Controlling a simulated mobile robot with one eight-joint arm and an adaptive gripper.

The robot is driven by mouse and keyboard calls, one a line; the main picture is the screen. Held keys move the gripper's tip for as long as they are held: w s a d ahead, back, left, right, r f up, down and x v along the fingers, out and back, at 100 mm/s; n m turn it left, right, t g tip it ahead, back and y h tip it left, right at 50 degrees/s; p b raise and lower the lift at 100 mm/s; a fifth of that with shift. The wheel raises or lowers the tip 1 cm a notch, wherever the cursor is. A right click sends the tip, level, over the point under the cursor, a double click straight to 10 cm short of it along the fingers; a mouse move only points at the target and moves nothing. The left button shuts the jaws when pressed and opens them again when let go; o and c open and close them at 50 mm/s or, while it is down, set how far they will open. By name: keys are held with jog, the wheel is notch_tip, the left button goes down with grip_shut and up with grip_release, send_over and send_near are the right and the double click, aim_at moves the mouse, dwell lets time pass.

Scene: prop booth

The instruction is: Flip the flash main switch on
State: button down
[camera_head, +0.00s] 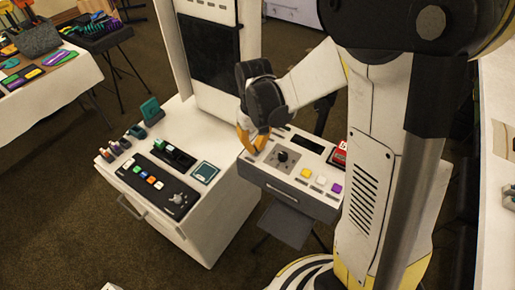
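My gripper (247,140) hangs over the gap between a white cabinet and a grey control box; its orange-yellow finger part points down at the box's left rear edge. Whether its fingers are apart cannot be told. No label reading "flash main switch" is legible. The grey control box (297,199) carries a black knob (283,156), white, yellow and purple buttons, and a red part (340,153) at its right, partly hidden by my arm. The white cabinet top holds a black panel (158,184) with coloured buttons and a knob, and a black unit (174,155) with a green part.
A teal block (151,111), a teal-framed square (205,172) and small bottle-like items (114,148) also stand on the cabinet (215,212). A tall white frame with a dark panel (207,55) rises behind. A cloth-covered table (62,86) is at left; carpet is open between.

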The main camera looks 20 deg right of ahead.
jog(key=shift+f+b, duration=0.55)
jog(key=shift+f, duration=0.1)
jog(key=shift+r+p, duration=2.55)
jog(key=shift+r, duration=1.05)
jog(key=s+r+m+t+b, duration=0.1)
jog(key=s+r+t+b, duration=0.1)
jog(key=s+t+b, duration=0.5)
jog(key=s+b, duration=0.4)
jog(key=s, duration=0.1)
jog(key=shift+s+r, duration=0.3)
jog(key=shift+s, duration=0.1)
